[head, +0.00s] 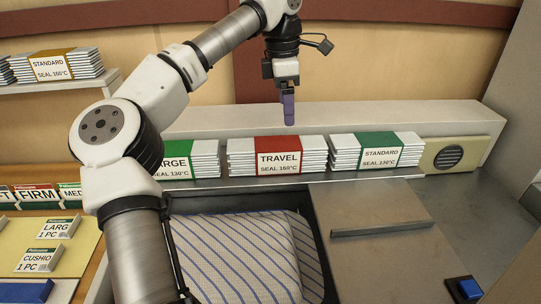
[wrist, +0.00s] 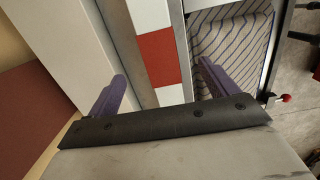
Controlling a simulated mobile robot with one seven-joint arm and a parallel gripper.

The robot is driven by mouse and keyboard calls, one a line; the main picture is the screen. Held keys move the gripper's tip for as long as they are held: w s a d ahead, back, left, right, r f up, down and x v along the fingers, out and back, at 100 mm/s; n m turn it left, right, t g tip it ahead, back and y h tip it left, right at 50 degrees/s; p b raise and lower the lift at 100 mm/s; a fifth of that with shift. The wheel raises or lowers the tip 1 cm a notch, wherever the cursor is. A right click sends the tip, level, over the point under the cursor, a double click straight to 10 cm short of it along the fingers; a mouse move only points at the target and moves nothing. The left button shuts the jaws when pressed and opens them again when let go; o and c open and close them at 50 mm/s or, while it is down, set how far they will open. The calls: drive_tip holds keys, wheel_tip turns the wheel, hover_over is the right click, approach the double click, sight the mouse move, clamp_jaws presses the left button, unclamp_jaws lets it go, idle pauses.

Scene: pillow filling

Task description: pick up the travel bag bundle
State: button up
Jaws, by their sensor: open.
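In the wrist view my gripper (wrist: 160,78) is open, with a purple finger on each side of the red-and-white bundle (wrist: 158,58). Nothing is held between the fingers. The bundle's lower end is hidden behind the gripper body there.
A LARGE bundle (head: 191,161) sits close on the left, partly behind my arm, and a STANDARD bundle (head: 377,152) close on the right. A pale raised ledge (head: 350,115) runs behind. A striped pillow (head: 240,255) lies in the recess in front.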

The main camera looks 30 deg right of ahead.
sight(278, 143)
drive_tip(key=shift+y, duration=0.4)
drive_tip(key=f, duration=0.5)
drive_tip(key=w+a+f, duration=0.1)
drive_tip(key=f, duration=0.2)
drive_tip(key=shift+f, duration=0.2)
drive_tip(key=shift+a+f+p, duration=0.1)
drive_tip(key=shift+f+p, duration=0.9)
drive_tip(key=shift+f, duration=1.65)
drive_tip(key=shift+r, duration=0.1)
drive_tip(key=c, duration=1.4)
drive_tip(key=shift+o, duration=0.2)
